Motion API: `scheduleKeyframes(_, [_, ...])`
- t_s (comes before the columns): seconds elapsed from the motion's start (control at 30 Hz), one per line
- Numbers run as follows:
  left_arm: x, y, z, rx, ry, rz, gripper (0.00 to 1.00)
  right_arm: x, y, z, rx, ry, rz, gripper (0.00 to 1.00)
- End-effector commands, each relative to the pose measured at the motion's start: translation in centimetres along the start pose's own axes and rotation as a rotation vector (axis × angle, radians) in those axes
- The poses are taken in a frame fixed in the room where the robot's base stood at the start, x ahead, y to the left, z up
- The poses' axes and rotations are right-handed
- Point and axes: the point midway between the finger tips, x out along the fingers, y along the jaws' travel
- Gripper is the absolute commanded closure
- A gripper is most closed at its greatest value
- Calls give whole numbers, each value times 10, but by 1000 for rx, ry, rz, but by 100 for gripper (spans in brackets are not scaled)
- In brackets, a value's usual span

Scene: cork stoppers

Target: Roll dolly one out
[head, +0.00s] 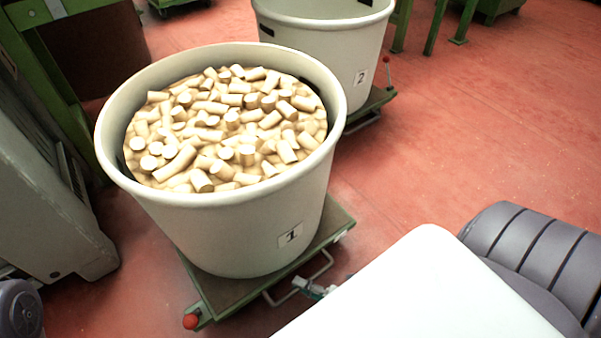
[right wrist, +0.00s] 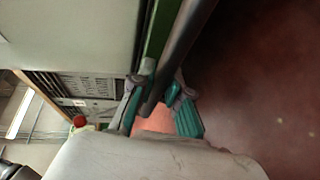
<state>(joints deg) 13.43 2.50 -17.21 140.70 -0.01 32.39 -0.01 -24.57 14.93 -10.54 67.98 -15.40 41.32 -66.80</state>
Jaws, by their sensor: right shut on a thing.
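Dolly one (head: 205,290) is a low platform with a green frame. It bears a big pale tub (head: 225,230) with a label "1", filled with cork stoppers (head: 225,125). A metal bar handle (head: 322,268) sticks out from its near side. My right gripper (head: 313,289) is at this handle, mostly hidden behind my white arm part. In the right wrist view, its teal-padded fingers (right wrist: 160,104) are shut around the dark handle bar (right wrist: 182,50). My left gripper is not in view.
A second pale tub (head: 335,60) labelled "2" stands close behind on its own dolly (head: 372,106). A grey machine (head: 45,190) and green frame stand at the left. A red ball knob (head: 191,321) sits at dolly one's near corner. Red floor (head: 460,130) is clear on the right.

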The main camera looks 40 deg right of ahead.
Motion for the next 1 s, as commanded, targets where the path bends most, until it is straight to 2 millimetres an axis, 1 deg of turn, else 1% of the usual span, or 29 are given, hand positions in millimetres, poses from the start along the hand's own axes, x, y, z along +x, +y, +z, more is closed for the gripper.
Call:
scheduleKeyframes(0.03, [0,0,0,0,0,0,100,-4,-2,-3,3,4,-4,100])
scheduleKeyframes(0.3, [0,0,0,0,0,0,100,-6,-3,-4,4,7,-6,100])
scheduleKeyframes(0.33, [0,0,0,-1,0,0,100,-6,-3,-4,4,7,-6,80])
scheduleKeyframes(0.47, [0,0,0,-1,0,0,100,-5,-2,-4,3,6,-5,59])
scheduleKeyframes(0.7, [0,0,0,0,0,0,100,-4,-2,-2,2,4,-3,59])
scheduleKeyframes(0.8, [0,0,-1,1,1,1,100,-6,-2,-2,2,3,-4,59])
scheduleKeyframes(0.87, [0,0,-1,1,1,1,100,-11,-2,-2,3,3,-5,59])
scheduleKeyframes(0.97, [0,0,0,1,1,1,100,-26,-3,-2,3,2,-7,59])
scheduleKeyframes(1.0, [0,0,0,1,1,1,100,-33,-3,-2,2,2,-7,59])
